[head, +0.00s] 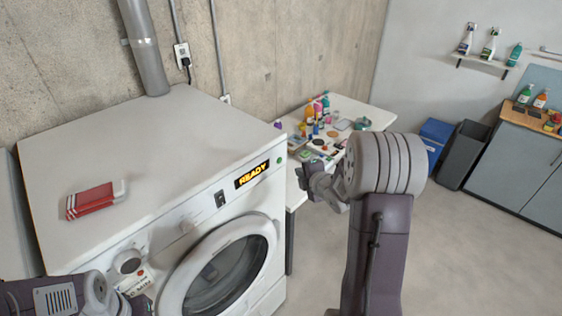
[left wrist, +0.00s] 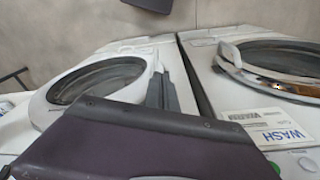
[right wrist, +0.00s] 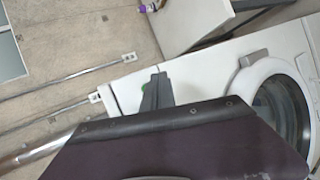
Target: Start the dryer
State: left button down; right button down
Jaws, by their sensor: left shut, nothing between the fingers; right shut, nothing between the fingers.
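The dryer (head: 150,135) is the white front-loading machine in the head view. In the right wrist view, the shut fingers (right wrist: 156,92) partly cover a green spot (right wrist: 143,89) on the white front. My left gripper (left wrist: 166,92) is shut and empty, low in front of the machines.
A red-and-white item (head: 93,201) lies on the dryer's top. A cluttered table (head: 372,113) stands behind my right arm. A machine labelled WASH (left wrist: 275,112) shows in the left wrist view. Bins (head: 465,150) and a grey cabinet (head: 510,165) stand right; the floor between is clear.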

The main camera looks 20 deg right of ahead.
aim_at(280, 161)
jog(key=w, duration=0.1)
jog(key=w+a, duration=0.1)
jog(key=w, duration=0.1)
jog(key=w+a, duration=0.1)
jog(key=shift+w+b, duration=0.2)
jog(key=shift+b, duration=0.15)
jog(key=shift+w+f, duration=0.1)
dwell(0.4)
dwell(1.2)
jog(key=shift+w+a, duration=0.1)
jog(key=shift+w, duration=0.1)
jog(key=shift+w+b, duration=0.2)
jog(key=shift+b, duration=0.1)
